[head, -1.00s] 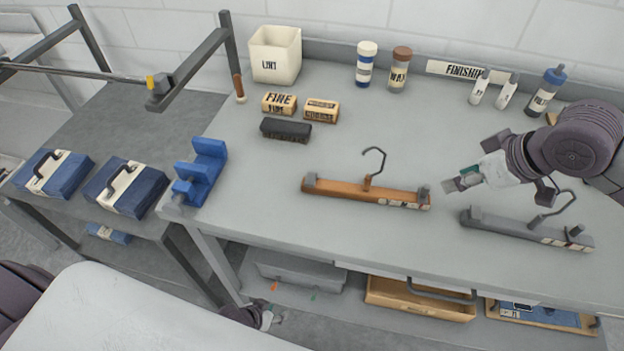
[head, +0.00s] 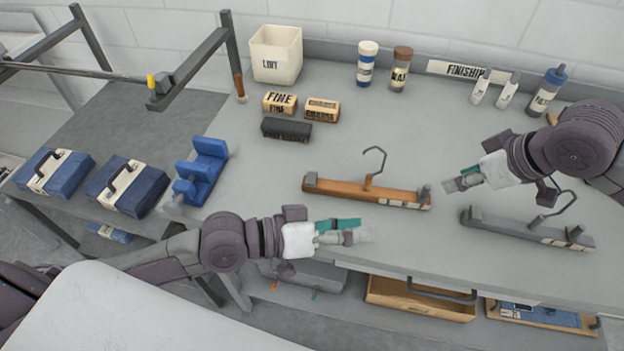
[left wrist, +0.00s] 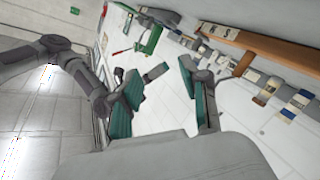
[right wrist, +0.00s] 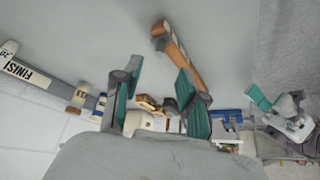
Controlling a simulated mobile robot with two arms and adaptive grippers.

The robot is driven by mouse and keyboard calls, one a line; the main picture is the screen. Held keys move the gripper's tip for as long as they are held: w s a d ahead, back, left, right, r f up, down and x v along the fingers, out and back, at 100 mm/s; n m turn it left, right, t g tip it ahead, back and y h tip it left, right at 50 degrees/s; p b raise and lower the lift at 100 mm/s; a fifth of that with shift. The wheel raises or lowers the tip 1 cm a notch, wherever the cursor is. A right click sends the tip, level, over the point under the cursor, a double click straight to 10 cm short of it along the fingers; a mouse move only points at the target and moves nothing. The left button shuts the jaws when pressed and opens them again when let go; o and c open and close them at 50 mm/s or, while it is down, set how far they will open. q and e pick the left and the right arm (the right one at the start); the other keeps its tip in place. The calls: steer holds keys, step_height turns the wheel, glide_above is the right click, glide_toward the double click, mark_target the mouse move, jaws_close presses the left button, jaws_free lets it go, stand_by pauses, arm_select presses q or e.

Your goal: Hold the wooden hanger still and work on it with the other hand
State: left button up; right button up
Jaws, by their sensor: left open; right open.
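The wooden hanger (head: 345,190) lies on the grey bench, its metal hook pointing away from me. It has a dark clamp at each end and a pale label near its right end. Its bar also shows in the right wrist view (right wrist: 183,60), beyond the fingers. My left gripper (head: 360,231) is open and empty, near the bench's front edge, in front of the hanger and apart from it. My right gripper (head: 456,181) is open and empty, just right of the hanger's right end. I cannot tell whether the brown bar in the left wrist view is the hanger.
A grey hanger (head: 510,228) lies to the right. A blue vise-like fixture (head: 203,172) stands at the left edge. Small blocks (head: 280,102), a dark brush (head: 286,130), a lint bin (head: 276,55) and bottles (head: 368,64) stand behind.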

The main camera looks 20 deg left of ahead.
mark_target(366, 179)
arm_select(q)
steer(key=w+a+m+t+y, duration=0.1)
steer(key=w+a+m+y, duration=0.3)
steer(key=w+a+m, duration=0.4)
steer(key=w+d+f, duration=0.1)
steer(key=w+d, duration=0.1)
steer(key=w+d+f+n, duration=0.1)
steer(key=w+d+f, duration=0.1)
steer(key=d, duration=0.1)
steer(key=w+d+f+n, duration=0.1)
steer(key=w+d, duration=0.2)
steer(key=shift+f, duration=0.15)
jaws_close()
